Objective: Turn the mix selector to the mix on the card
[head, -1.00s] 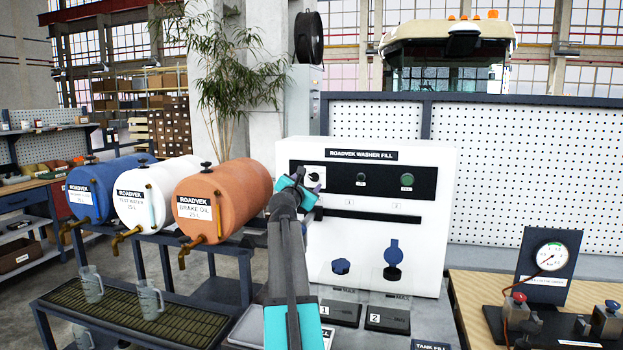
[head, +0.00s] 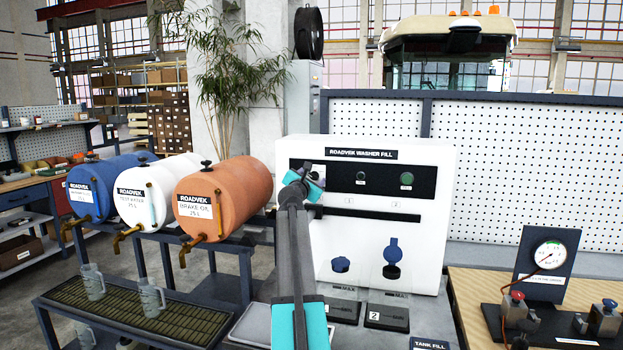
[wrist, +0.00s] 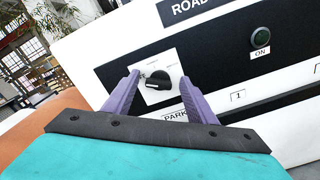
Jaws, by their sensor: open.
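The mix selector is a black round knob (wrist: 158,81) on a white plate (wrist: 147,69) on the washer fill panel. A lighter mark shows on the knob, and lettering around it is too small to read, apart from PARK below. My gripper (wrist: 160,82) is open, its two purple fingers on either side of the knob in the wrist view, apart from it as far as I can tell. In the head view my gripper (head: 308,172) is at the left end of the black panel strip and hides the knob. I cannot make out a mix card.
An orange brake oil drum (head: 245,195) stands close left of my arm. A gauge board (head: 545,262) stands at right.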

